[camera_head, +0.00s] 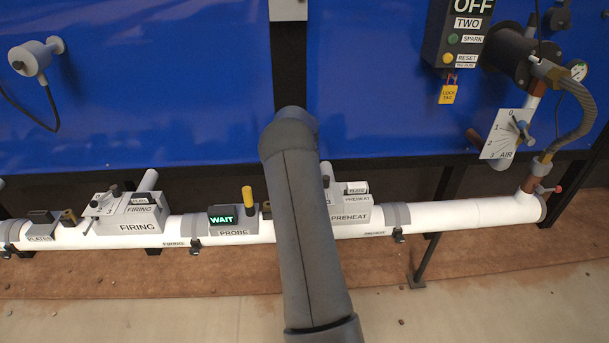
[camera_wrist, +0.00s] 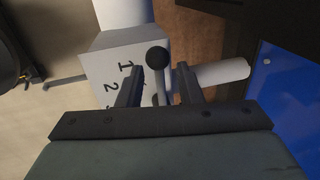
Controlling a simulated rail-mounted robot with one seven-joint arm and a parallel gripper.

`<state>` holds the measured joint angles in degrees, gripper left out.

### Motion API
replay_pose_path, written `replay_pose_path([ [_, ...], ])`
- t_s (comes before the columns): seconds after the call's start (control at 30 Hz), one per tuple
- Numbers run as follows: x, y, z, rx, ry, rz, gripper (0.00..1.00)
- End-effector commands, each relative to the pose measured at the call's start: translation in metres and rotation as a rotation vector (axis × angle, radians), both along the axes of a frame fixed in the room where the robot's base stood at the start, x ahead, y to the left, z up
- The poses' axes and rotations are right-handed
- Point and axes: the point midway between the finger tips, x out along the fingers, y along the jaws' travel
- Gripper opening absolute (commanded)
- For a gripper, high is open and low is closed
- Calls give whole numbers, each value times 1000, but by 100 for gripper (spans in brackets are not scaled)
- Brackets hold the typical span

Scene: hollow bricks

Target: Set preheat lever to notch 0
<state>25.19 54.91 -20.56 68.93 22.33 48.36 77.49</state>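The PREHEAT box (camera_head: 350,216) sits on the white pipe, right of my arm in the head view. My arm covers its left part, and my gripper is hidden there. In the wrist view, the grey box face (camera_wrist: 105,68) shows the numbers 1 and 2. The preheat lever has a dark round knob (camera_wrist: 157,57) and a grey rod. My gripper (camera_wrist: 160,72) is open, with one finger on each side of the lever. Gaps show between rod and fingers. I cannot tell which notch the lever is at.
The white pipe (camera_head: 460,216) runs across the view. A PROBE box (camera_head: 234,220) reading WAIT and a yellow-topped post stand left of my arm. The FIRING box (camera_head: 140,217) is farther left. An AIR dial plate (camera_head: 507,135) and hose (camera_head: 575,125) are at right.

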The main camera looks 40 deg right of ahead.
Motion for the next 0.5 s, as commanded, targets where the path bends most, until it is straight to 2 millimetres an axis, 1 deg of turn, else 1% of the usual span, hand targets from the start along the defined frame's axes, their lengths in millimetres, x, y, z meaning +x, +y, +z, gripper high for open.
replay_pose_path([
  [0.17,-4,4,33,-3,-3,1,33],
  [0.5,-18,14,115,-2,-4,1,33],
])
